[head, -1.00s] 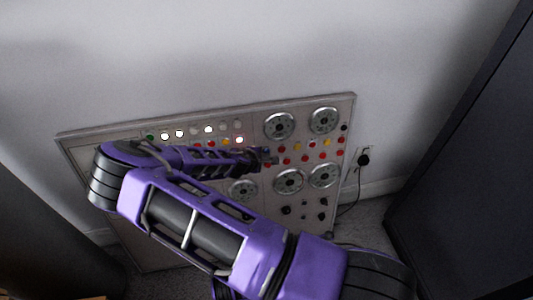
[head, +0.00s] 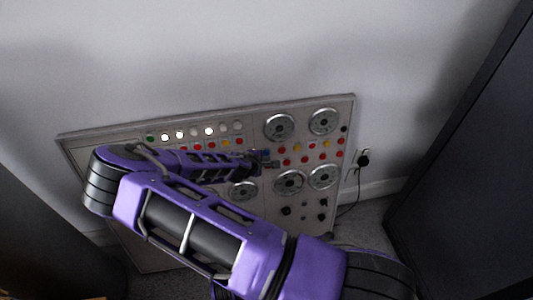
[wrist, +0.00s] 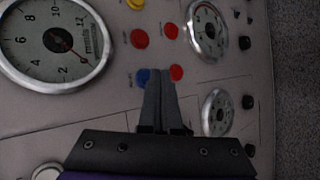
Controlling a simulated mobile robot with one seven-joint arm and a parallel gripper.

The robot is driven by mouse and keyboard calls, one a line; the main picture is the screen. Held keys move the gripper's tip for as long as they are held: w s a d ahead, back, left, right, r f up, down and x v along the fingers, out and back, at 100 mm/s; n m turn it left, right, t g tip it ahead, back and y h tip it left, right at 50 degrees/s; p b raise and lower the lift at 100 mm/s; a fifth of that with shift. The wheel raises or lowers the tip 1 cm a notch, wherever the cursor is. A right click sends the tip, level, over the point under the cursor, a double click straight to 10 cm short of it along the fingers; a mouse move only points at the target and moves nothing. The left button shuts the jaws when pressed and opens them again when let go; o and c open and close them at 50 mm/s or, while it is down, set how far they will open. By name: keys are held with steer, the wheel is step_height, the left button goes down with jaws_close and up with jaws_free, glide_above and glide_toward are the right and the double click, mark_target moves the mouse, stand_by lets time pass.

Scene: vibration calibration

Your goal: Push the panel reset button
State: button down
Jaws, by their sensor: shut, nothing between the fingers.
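The grey control panel (head: 340,112) leans against the wall, with rows of coloured buttons and lights. The labels are too small to read, so I cannot tell which button is the reset button. My gripper (head: 272,162) is in front of the panel's middle. In the wrist view my gripper (wrist: 160,74) is shut and empty. Its fingertips lie between a blue button (wrist: 142,76) on the left and a red button (wrist: 176,72) on the right, overlapping the blue one in the picture. Contact with the panel cannot be judged.
Round dials cover the panel's right half; a large dial (wrist: 50,40) is left of my fingers in the wrist view. A plug in a socket (head: 363,158) with a cable is right of the panel. A dark cabinet (head: 470,150) stands at the right.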

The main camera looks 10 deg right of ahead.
steer(key=shift+s+r+p, duration=0.25)
steer(key=shift+s+p, duration=0.15)
steer(key=shift+s, duration=0.85)
steer(key=shift+s+r+p, duration=0.25)
steer(key=shift+s+p, duration=0.15)
steer(key=shift+s, duration=0.85)
steer(key=shift+a, duration=0.1)
